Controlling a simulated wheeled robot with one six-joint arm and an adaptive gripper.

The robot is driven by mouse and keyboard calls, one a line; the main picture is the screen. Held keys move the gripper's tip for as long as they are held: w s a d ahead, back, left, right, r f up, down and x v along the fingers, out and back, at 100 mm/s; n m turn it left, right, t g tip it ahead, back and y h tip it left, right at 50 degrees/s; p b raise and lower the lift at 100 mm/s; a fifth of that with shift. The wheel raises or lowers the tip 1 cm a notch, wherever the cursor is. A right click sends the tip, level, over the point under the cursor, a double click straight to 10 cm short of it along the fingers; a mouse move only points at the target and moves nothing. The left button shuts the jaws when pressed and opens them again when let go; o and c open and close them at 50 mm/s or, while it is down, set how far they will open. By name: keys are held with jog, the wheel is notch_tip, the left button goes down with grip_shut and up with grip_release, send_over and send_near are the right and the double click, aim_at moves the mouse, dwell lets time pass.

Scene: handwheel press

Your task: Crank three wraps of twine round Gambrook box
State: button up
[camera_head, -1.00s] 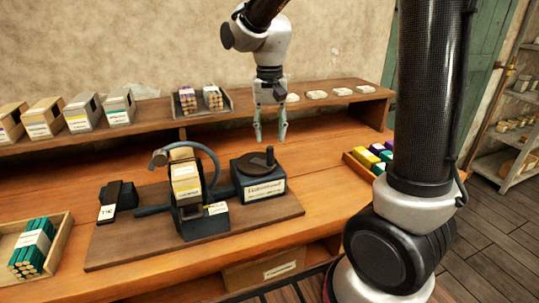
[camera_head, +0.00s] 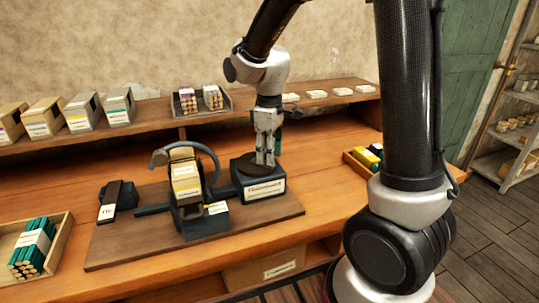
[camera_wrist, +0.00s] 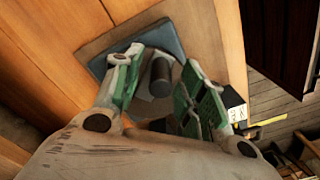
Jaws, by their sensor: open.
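A pale box (camera_head: 186,178) with labels stands in the dark winding jig (camera_head: 205,222), under a curved grey arm (camera_head: 207,152). Whether it is the Gambrook box cannot be read. To its right is a dark crank housing (camera_head: 247,183) with a white label. My gripper (camera_head: 264,162) points down over the top of this housing and hides most of the crank there. In the wrist view a dark upright crank handle (camera_wrist: 161,72) stands between the open green-padded fingers of my gripper (camera_wrist: 160,82). Whether either finger touches it cannot be told.
The jig stands on a brown board (camera_head: 115,248) on the bench. A small black device (camera_head: 118,201) sits left of it. A tray of green sticks (camera_head: 35,245) is at far left, a tray of coloured blocks (camera_head: 364,160) at right. Boxes (camera_head: 82,112) line the back shelf.

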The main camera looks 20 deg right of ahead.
aim_at(261, 170)
jog(key=shift+f, duration=0.55)
grip_shut()
jog(key=m, duration=0.2)
jog(key=a+m, duration=0.1)
jog(key=shift+s+a+m, duration=0.2)
jog(key=shift+s+m, duration=0.2)
jog(key=shift+s+a+m, duration=0.1)
jog(key=shift+a+m, duration=0.25)
jog(key=shift+m, duration=0.6)
jog(key=shift+a+m, duration=0.3)
jog(key=shift+m, duration=0.65)
jog(key=shift+a, duration=0.1)
grip_release()
